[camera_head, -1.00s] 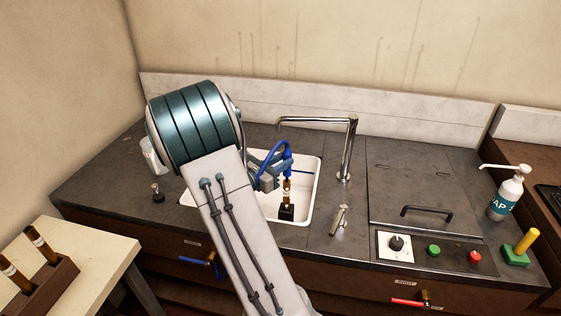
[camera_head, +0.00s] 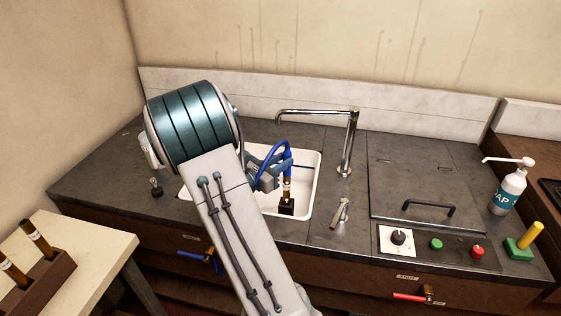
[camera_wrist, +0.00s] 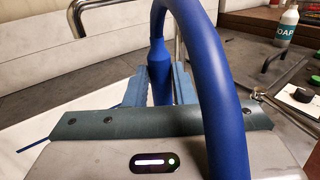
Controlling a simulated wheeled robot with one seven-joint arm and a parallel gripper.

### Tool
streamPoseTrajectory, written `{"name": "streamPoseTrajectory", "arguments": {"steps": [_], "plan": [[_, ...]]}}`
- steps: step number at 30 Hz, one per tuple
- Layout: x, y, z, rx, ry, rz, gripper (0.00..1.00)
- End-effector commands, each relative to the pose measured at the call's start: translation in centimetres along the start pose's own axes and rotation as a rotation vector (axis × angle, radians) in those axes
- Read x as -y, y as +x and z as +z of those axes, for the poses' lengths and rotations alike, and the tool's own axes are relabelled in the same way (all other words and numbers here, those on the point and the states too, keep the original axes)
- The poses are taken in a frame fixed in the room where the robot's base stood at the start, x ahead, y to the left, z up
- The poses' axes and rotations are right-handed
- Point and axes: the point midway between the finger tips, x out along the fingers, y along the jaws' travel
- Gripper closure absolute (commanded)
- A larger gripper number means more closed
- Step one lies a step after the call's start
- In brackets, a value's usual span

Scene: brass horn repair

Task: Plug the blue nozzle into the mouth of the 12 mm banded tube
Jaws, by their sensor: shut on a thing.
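My gripper (camera_head: 276,172) is over the white sink basin, shut on the blue nozzle (camera_head: 287,164). In the wrist view the nozzle (camera_wrist: 160,72) stands upright between the gripper's two blue-grey fingers (camera_wrist: 161,86), with its thick blue hose arching over toward the camera. A brass tube with a white band (camera_head: 287,188) stands upright in a small black block (camera_head: 286,207) in the sink. The nozzle is directly above the tube in the head view. The tube's mouth is hidden there, so I cannot tell whether the nozzle is in it or just over it.
The white sink (camera_head: 312,185) has a chrome faucet (camera_head: 348,140) behind it at right. A lever (camera_head: 340,213), a dial (camera_head: 398,238) and a soap bottle (camera_head: 508,190) are to the right. Two banded tubes stand in a brown rack (camera_head: 45,283) on the left table.

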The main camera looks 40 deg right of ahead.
Motion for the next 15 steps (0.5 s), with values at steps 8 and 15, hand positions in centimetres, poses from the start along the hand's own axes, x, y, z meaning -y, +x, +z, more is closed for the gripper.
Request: {"name": "streamPoseTrajectory", "arguments": {"steps": [8, 15], "plan": [[0.00, 0.00, 0.01, 0.000, 0.000, 0.000, 0.52], [-0.11, -0.93, -0.10, 0.000, 0.000, 0.004, 0.52]]}}
